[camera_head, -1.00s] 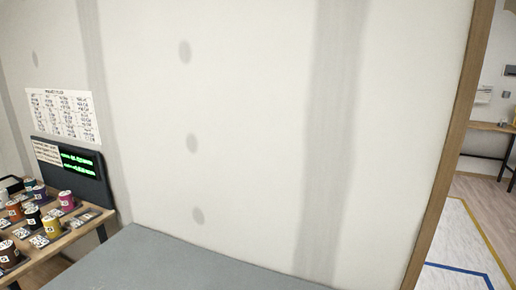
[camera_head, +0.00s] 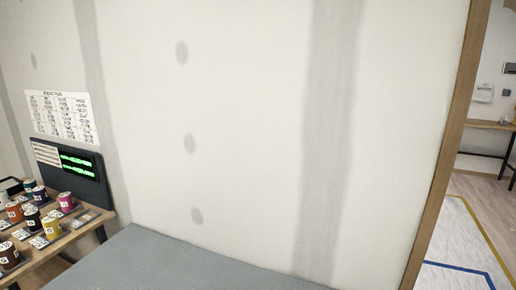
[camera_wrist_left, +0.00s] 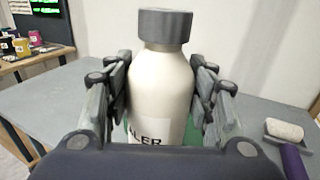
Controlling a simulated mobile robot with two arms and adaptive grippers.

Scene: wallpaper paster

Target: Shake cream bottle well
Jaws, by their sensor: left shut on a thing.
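In the left wrist view, a cream-coloured bottle (camera_wrist_left: 160,92) with a dark grey cap (camera_wrist_left: 165,26) and partly hidden dark lettering stands between the fingers of my left gripper (camera_wrist_left: 160,100). The gripper is shut on the bottle's body. The bottle looks upright in that view, above the grey table. Its lower part is hidden by the gripper. Neither the bottle nor either gripper shows in the head view. My right gripper is in no view.
A grey tabletop (camera_head: 190,262) stands against a white wall (camera_head: 250,130). A wooden side table at left holds several coloured cans (camera_head: 52,227) before a dark panel with green text (camera_head: 77,163). A roller with a purple handle (camera_wrist_left: 293,160) lies on the grey table at right.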

